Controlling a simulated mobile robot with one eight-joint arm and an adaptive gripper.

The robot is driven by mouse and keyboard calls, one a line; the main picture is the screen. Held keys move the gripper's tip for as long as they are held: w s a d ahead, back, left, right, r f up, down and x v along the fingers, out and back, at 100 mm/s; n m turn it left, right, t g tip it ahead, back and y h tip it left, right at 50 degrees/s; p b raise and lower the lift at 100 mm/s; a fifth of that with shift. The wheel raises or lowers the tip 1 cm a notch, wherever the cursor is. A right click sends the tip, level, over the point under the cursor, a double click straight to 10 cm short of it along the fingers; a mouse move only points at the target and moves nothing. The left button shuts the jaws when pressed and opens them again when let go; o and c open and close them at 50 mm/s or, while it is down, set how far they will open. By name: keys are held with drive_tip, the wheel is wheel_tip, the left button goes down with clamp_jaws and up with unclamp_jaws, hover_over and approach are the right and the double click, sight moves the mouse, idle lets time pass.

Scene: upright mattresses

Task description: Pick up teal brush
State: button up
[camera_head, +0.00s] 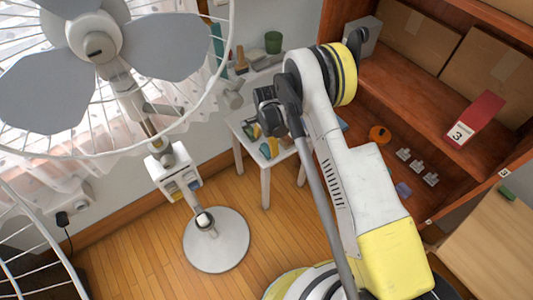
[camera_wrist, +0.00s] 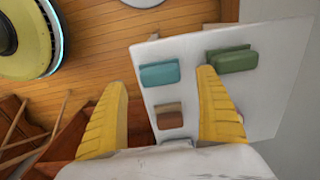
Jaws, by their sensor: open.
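A teal block-shaped item (camera_wrist: 160,74), which looks like the teal brush, lies on a small white table (camera_wrist: 185,105) in the wrist view. My gripper (camera_wrist: 161,78) is open, with its two yellow fingers spread. In the picture the teal item lies between the fingertips, nearer the right one; I cannot tell the height between them. Nothing is held. In the camera_head view my arm's dark wrist part is over the white table (camera_head: 240,118), and the small items there are partly hidden and hard to tell apart.
A green item (camera_wrist: 231,60) lies close beside the right finger and a brown one (camera_wrist: 169,116) lies below the teal item. A large fan (camera_head: 95,45) stands left of the table. A wooden shelf (camera_head: 385,105) stands right, with a red calendar box (camera_head: 473,118).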

sight(267, 148)
wheel_tip(267, 148, down, 4)
drive_tip(key=shift+d+f+b, duration=0.1)
drive_tip(key=shift+f+b, duration=0.15)
drive_tip(key=shift+b, duration=0.85)
drive_tip(key=shift+r, duration=0.1)
drive_tip(key=shift+c, duration=0.5)
drive_tip(key=c, duration=1.3)
drive_tip(key=shift+r, duration=0.1)
wheel_tip(267, 148, up, 4)
drive_tip(key=p, duration=0.3)
drive_tip(key=shift+r, duration=0.2)
drive_tip(key=s+d+r+p, duration=0.1)
drive_tip(key=s+d+r, duration=0.1)
drive_tip(key=s, duration=0.1)
drive_tip(key=s+d+r+p, duration=0.1)
drive_tip(key=s+d+r, duration=0.1)
drive_tip(key=s, duration=0.1)
drive_tip(key=s+d+r+p, duration=0.1)
drive_tip(key=s+d+r, duration=0.1)
drive_tip(key=s, duration=0.1)
drive_tip(key=shift+s+d+r+p, duration=0.2)
drive_tip(key=shift+s+d+p, duration=0.05)
drive_tip(key=shift+d+p, duration=0.15)
